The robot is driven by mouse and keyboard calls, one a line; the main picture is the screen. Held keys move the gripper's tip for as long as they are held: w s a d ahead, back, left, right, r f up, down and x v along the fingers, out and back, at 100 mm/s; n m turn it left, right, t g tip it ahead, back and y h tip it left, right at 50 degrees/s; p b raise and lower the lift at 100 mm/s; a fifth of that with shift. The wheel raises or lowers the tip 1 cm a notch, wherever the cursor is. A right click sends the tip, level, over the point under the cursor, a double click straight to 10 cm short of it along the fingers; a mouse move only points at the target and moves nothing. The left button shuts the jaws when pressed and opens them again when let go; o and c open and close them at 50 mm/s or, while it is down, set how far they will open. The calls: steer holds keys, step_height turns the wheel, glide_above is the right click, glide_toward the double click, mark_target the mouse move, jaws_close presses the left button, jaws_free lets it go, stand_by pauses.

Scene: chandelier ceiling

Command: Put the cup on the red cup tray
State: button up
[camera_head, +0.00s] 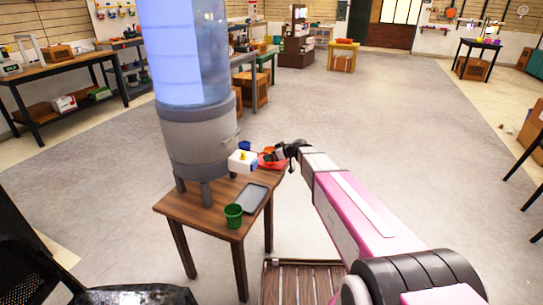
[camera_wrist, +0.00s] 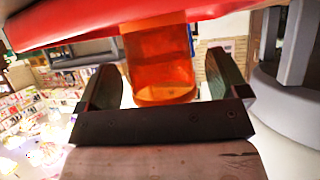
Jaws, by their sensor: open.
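An orange see-through cup (camera_wrist: 158,65) fills the space between my fingers in the wrist view, which looks upside down. Its one end meets the red cup tray (camera_wrist: 60,28), so it appears to stand on it. My gripper (camera_wrist: 162,78) is open, with a finger on either side of the cup. In the head view the orange cup (camera_head: 269,150) shows small over the red tray (camera_head: 266,164) at the table's far right corner. My gripper (camera_head: 284,153) reaches in there from the right and partly hides both.
The small wooden table (camera_head: 207,207) also bears a large water dispenser (camera_head: 195,125), a white box (camera_head: 242,161), a blue cup (camera_head: 244,145), a grey tray (camera_head: 251,198) and a green cup (camera_head: 233,216). The dispenser stands close left of my gripper. Open floor lies to the right.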

steer(key=v, duration=1.1)
steer(key=s+d+f+m+g+h, duration=0.2)
steer(key=s+d+f+m+h, duration=0.1)
steer(key=s, duration=0.6)
steer(key=s+d+f+m+g+h, duration=0.2)
steer(key=s+d+f+m+h, duration=0.1)
steer(key=s+d, duration=0.4)
steer(key=s+d+f+m+g+h, duration=0.2)
steer(key=s+d+f+m+h, duration=0.1)
steer(key=s, duration=0.9)
steer(key=d+m+h, duration=0.1)
steer(key=d+m, duration=0.1)
steer(key=shift+m, duration=0.4)
steer(key=shift+s, duration=0.1)
